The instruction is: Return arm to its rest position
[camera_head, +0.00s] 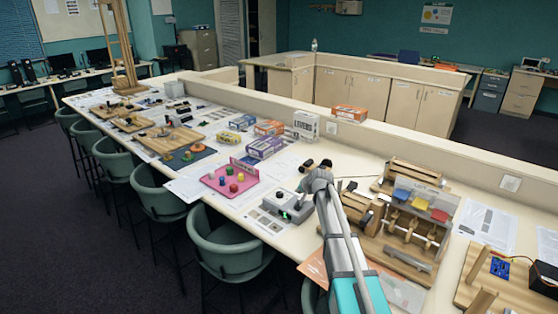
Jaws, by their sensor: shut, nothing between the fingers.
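My arm (344,245) reaches from the bottom edge up over the long table, with grey and teal links. Its grey wrist (319,181) is above the tabletop, right of a grey control box (287,207) with a green light. Small dark parts beyond the wrist appear to be my gripper (317,165); it is shut and empty. Its fingertips are too small to make out clearly. I cannot tell how high it is above the table.
Right of my arm stands a wooden stand with coloured cards (420,200). A pink tray (229,180) with coloured pieces, boxes and wooden boards lie left. Green chairs (230,245) line the near edge. A low partition (400,150) runs behind the table.

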